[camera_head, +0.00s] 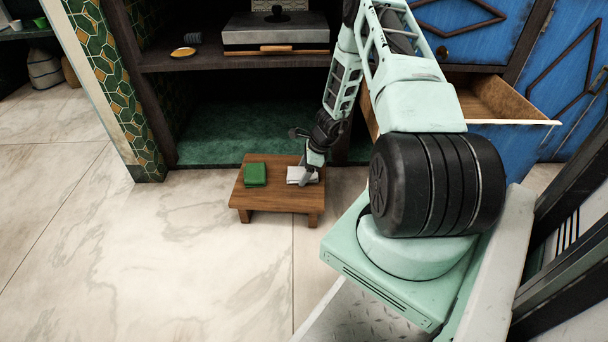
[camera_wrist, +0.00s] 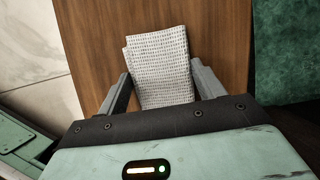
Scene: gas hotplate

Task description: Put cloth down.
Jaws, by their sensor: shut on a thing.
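A folded white cloth (camera_head: 301,175) is at the right part of a low wooden stool (camera_head: 284,200). My gripper (camera_head: 306,179) is at the cloth, reaching down from above. In the wrist view the patterned white cloth (camera_wrist: 160,70) lies between the two grey fingers of my gripper (camera_wrist: 165,88), which is shut on it. The wooden top (camera_wrist: 95,30) is right behind the cloth. I cannot tell whether the cloth touches the wood. Its near end is hidden by the gripper body.
A folded green cloth (camera_head: 255,174) lies on the stool's left part. A dark shelf (camera_head: 240,60) with a gas hotplate (camera_head: 275,34) and a small yellow dish (camera_head: 183,52) stands behind. An open drawer (camera_head: 510,100) is at right. Marble floor (camera_head: 150,260) is clear at left.

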